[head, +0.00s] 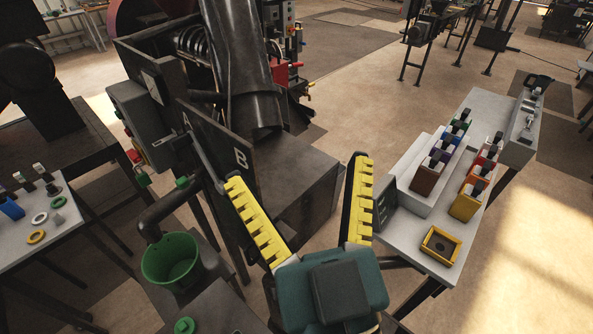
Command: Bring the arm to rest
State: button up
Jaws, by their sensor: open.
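My gripper (297,172) reaches in from the bottom of the head view. Its two yellow toothed fingers are spread wide, with nothing seen between them. Its teal body and dark cap are at the bottom centre. The fingers appear in front of the dark press (290,185) marked with a letter B; I cannot tell how far apart they are from it. The rest of my arm is mostly out of view.
A green bucket (170,262) stands below a dark pipe at the left. A light bench (405,232) with several coloured bins and a yellow square tray (440,246) is at the right. A table (75,222) with rings is at far left.

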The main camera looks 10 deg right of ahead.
jog(key=shift+s+d+r, duration=0.15)
jog(key=shift+s+r, duration=0.1)
jog(key=shift+r, duration=0.2)
notch_tip(320, 180, up, 23)
jog(key=p, duration=2.3)
